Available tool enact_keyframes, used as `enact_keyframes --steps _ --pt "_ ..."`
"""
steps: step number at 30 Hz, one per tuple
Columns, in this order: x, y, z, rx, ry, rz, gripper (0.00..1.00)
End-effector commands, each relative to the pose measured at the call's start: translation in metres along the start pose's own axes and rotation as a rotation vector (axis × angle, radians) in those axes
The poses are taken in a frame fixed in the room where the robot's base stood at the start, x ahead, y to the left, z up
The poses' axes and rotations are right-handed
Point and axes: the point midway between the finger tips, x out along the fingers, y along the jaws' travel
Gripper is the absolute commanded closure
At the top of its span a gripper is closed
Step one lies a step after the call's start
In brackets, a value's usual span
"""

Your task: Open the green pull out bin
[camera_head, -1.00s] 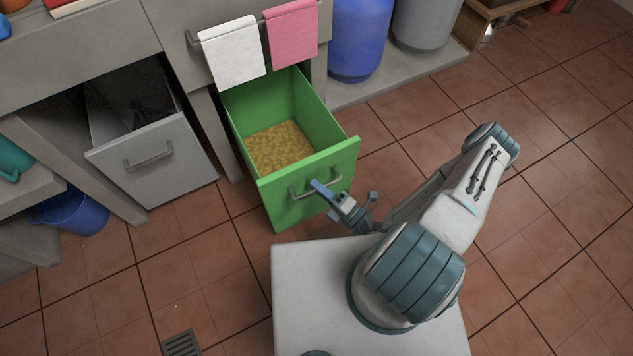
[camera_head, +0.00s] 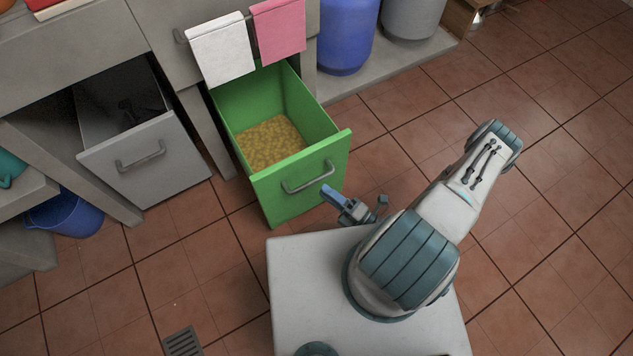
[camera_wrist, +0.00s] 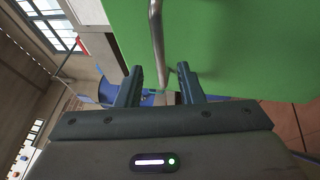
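The green pull out bin (camera_head: 301,197) stands drawn out from under the counter, with yellow grainy stuff in its bottom. Its grey bar handle (camera_head: 308,177) is on the front face.
A grey bin (camera_head: 150,165) is also drawn out at the left. A white towel (camera_head: 221,50) and a pink towel (camera_head: 279,30) hang above the green bin. A blue bucket (camera_head: 72,213) is at far left. Tiled floor (camera_head: 560,230) at right is clear.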

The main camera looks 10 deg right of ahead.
Motion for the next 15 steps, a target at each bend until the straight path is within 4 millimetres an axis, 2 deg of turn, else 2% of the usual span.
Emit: enact_keyframes --steps 3,7,10,15 --pt "-0.028 0.001 0.001 0.0 -0.003 -0.003 0.66" --pt "-0.054 0.0 0.001 -0.001 -0.002 -0.002 0.66" --pt "-0.068 0.0 0.001 -0.001 -0.002 -0.002 0.66" --pt "-0.079 0.0 0.0 0.0 -0.001 0.0 0.66"
